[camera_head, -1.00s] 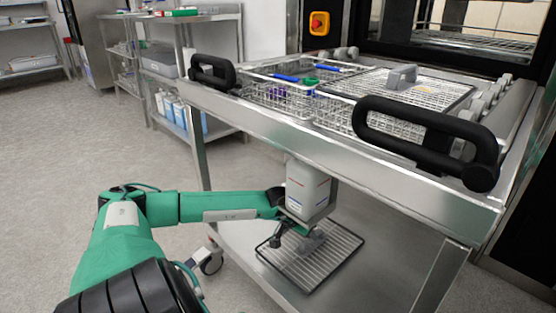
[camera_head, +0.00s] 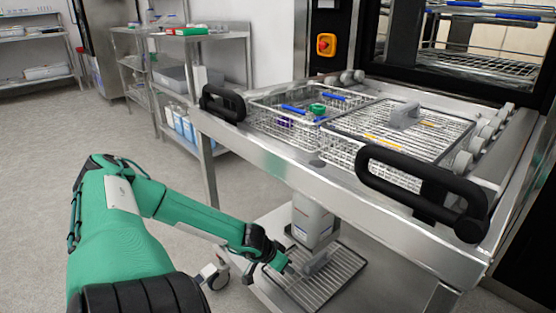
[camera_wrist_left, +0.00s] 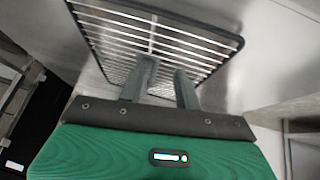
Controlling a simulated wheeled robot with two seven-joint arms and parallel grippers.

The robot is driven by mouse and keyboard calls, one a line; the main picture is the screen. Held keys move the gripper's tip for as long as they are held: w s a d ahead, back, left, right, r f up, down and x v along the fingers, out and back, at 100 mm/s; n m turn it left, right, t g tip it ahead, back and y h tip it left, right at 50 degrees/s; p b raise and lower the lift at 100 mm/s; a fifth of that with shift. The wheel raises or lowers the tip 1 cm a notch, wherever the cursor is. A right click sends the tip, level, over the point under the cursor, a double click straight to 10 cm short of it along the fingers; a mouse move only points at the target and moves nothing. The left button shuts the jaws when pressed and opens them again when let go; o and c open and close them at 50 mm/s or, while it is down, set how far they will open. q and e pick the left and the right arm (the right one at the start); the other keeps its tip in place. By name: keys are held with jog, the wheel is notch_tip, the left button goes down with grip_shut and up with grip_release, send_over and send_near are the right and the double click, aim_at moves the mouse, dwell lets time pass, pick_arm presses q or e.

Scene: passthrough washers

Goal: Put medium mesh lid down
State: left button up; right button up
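The medium mesh lid (camera_head: 338,285), a dark-framed wire grid, lies flat on the lower shelf of the steel cart. A grey handle (camera_head: 317,263) stands up from its middle. My left gripper (camera_head: 286,266) is low by the lid's left side, just left of the handle in the head view. In the left wrist view the two fingers (camera_wrist_left: 163,88) are apart, with bare mesh showing between them, and nothing is held. The lid (camera_wrist_left: 105,22) fills the space beyond the fingertips there. My right gripper is out of view.
The cart's top (camera_head: 262,147) holds a left wire basket (camera_head: 262,123) with items and a right basket under another mesh lid (camera_head: 440,118). Black handles (camera_head: 222,103) jut from the cart.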

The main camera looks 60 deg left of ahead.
pick_arm(q)
jog(key=shift+s+a+p, duration=0.1)
jog(key=shift+s+p, duration=0.5)
jog(key=shift+s, duration=0.45)
